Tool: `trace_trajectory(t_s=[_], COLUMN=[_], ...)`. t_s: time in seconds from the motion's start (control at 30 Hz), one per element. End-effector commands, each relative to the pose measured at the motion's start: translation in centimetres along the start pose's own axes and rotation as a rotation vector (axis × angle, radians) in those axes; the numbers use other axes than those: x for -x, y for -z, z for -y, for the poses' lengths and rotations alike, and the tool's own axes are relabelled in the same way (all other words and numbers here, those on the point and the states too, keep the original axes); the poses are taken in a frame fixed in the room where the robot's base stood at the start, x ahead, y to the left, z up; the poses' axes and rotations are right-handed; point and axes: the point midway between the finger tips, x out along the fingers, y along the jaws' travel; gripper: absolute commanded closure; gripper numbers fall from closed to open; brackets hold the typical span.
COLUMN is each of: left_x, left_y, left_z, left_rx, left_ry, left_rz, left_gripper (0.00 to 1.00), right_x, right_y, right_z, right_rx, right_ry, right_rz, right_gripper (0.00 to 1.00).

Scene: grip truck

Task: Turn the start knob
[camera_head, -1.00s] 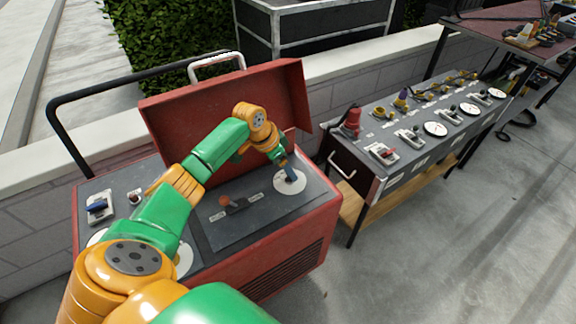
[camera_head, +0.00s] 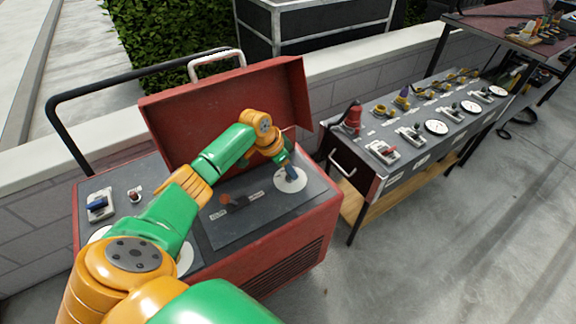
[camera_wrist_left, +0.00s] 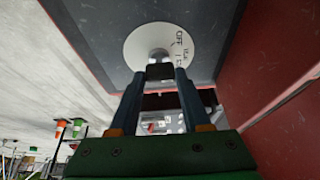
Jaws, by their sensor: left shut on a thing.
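The start knob (camera_wrist_left: 158,54) sits on a round white dial plate (camera_wrist_left: 135,48) with OFF and other markings in the left wrist view. The plate also shows on the generator's dark top panel in the head view (camera_head: 299,182). My left gripper (camera_wrist_left: 160,74) is shut on the knob, with its two blue fingers on either side of it. In the head view the left gripper (camera_head: 290,172) reaches down to the plate and hides most of the knob. My right gripper is not in view.
The red generator box (camera_head: 300,243) has its red lid (camera_head: 225,105) raised behind the arm. An orange-red lever (camera_head: 228,199) stands left of the dial. A grey switch panel (camera_head: 405,165) with several gauges and plugs stands to the right. Bare concrete lies in front.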

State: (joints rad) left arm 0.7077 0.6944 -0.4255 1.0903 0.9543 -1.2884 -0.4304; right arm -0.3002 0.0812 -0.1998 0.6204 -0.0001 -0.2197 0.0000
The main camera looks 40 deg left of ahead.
Motion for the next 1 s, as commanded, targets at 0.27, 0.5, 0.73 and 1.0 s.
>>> trace_trajectory(t_s=[0.27, 0.5, 0.73, 1.0], left_x=[0.7, 0.5, 0.2, 0.0], left_y=[0.3, 0.2, 0.2, 0.2], left_z=[-0.3, -0.5, -0.5, -0.6], left_rx=[0.158, 0.351, 0.514, 0.644], left_ry=[0.06, 0.14, 0.209, 0.264], left_rz=[0.004, 0.004, 0.002, 0.001], left_gripper=[1.0, 1.0, 1.0, 1.0], right_x=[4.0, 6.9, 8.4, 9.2], right_y=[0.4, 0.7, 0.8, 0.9], right_z=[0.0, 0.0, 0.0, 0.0], right_rx=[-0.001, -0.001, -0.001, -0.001], right_ry=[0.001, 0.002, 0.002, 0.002], right_rz=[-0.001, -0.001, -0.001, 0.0], right_gripper=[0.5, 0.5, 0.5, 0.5])
